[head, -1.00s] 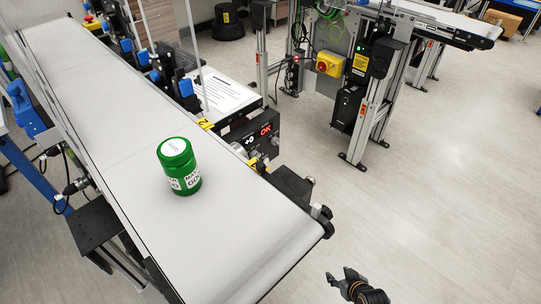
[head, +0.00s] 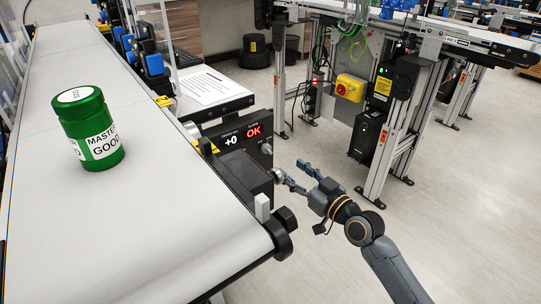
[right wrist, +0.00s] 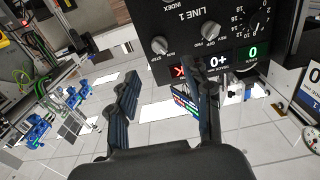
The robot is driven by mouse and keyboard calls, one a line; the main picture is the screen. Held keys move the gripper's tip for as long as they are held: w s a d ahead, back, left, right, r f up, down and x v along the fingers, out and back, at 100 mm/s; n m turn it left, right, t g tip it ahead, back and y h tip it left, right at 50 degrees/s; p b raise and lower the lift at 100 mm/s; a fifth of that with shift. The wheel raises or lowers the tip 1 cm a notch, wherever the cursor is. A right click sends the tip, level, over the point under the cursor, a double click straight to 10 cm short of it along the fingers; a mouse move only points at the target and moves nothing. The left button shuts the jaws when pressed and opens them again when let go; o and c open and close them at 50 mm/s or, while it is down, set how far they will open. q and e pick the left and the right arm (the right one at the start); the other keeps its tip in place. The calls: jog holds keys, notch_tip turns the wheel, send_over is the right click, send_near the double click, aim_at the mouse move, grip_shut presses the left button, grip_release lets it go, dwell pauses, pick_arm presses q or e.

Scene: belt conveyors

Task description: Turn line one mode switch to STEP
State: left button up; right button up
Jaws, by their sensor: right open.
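The line one control box (head: 238,140) is on the belt's right side in the head view, its display reading +0 and OK. In the right wrist view its panel (right wrist: 185,12) reads LINE 1 and appears rotated. The mode switch (right wrist: 159,45) is a round knob with RUN and STEP labels; I cannot tell which its pointer faces. My right gripper (head: 293,173) is open and empty beside the box's right side. In the right wrist view its two fingers (right wrist: 166,100) are spread below the knob, apart from it. My left gripper is not in view.
A second knob (right wrist: 211,31) with an FWD label is close to the mode switch. A green jar (head: 90,130) stands on the white belt (head: 150,225). Another conveyor frame with a yellow switch box (head: 350,88) stands behind. Floor right of my arm is clear.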

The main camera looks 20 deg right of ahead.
aim_at(270, 152)
jog(key=x, duration=0.9)
jog(key=shift+w+f+b, duration=0.15)
jog(key=shift+b, duration=0.2)
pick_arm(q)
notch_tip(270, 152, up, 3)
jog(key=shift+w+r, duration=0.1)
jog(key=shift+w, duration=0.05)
pick_arm(e)
jog(key=shift+w+a, duration=0.15)
jog(key=shift+w, duration=0.2)
grip_shut()
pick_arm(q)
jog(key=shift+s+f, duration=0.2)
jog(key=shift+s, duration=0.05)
